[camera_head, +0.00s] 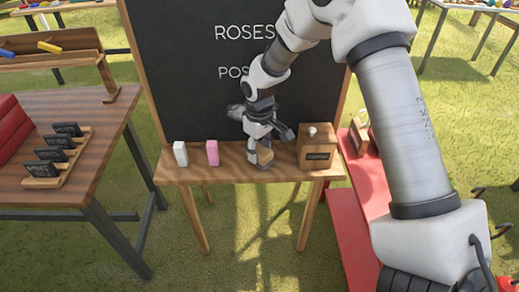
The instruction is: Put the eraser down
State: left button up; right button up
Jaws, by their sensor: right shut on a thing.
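My right gripper (262,158) is low over the wooden ledge (225,170) in front of the blackboard. It is shut on a small tan and dark block, the eraser (265,157), which is at or just above the ledge; I cannot tell if it touches. The fingers partly hide it. My left gripper is not in view.
A white block (181,154) and a pink block (212,153) stand on the ledge to the left. A wooden box (317,147) stands at its right end. The blackboard (180,60) rises behind. A table (80,160) with small signs is at left.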

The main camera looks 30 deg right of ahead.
aim_at(260, 149)
jog(key=shift+w+f, duration=0.1)
jog(key=shift+f, duration=0.15)
jog(key=shift+f, duration=0.1)
jog(key=o, duration=1)
notch_tip(260, 149, up, 12)
jog(key=shift+r, duration=0.2)
jog(key=shift+f, duration=0.1)
